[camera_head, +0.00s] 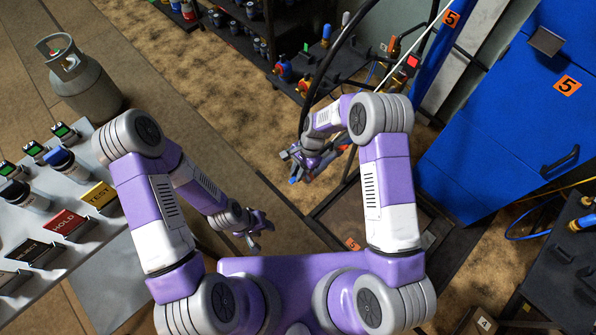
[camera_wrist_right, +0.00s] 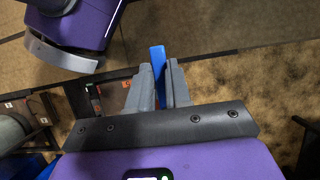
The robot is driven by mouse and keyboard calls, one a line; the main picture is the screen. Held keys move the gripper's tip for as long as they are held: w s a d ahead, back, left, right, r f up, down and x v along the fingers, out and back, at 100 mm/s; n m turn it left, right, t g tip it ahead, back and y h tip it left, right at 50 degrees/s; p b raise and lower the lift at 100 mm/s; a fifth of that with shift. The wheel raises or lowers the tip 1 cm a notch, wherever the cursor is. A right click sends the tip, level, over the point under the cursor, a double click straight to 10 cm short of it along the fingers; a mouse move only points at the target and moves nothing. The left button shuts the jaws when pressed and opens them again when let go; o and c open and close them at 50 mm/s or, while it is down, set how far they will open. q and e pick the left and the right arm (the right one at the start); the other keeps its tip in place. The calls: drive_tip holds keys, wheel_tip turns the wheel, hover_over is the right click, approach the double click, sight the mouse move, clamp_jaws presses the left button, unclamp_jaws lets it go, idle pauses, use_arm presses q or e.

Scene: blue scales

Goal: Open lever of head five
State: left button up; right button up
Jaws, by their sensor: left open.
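My right gripper (camera_head: 300,172) is beyond the dark frame at the picture's centre. Its fingers (camera_wrist_right: 165,88) close around a narrow blue lever-like piece (camera_wrist_right: 158,58), which sticks out past the fingertips. A small blue part of it shows at the gripper in the head view (camera_head: 293,180). What this piece is attached to is hidden. My left gripper (camera_head: 262,232) is open and empty, low and left of the centre. An orange label 5 (camera_head: 352,243) lies on the dark frame below the right gripper.
A blue cabinet (camera_head: 500,135) with an orange 5 label (camera_head: 567,86) stands at the right. A grey gas cylinder (camera_head: 80,80) and a panel with HOLD (camera_head: 66,222) and TEST (camera_head: 99,195) signs are at the left. Dark shelves and a black hose stand at the back.

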drive_tip(key=o, duration=0.5)
drive_tip(key=shift+c, duration=0.2)
drive_tip(key=p+v, duration=0.1)
drive_tip(key=v, duration=0.6)
drive_tip(key=shift+w+d+r+p, duration=0.15)
drive_tip(key=shift+r+p, duration=0.1)
drive_tip(key=shift+p, duration=0.15)
drive_tip(key=s+d+f+n+t, duration=0.1)
drive_tip(key=s+d+f+n, duration=0.1)
drive_tip(key=s, duration=0.7)
drive_tip(key=s+d+f+n+t, duration=0.2)
drive_tip(key=s+f+n, duration=0.3)
drive_tip(key=s, duration=0.5)
drive_tip(key=shift+s+d+f+y, duration=0.25)
drive_tip(key=shift+d+f+y, duration=0.2)
drive_tip(key=shift+f, duration=0.35)
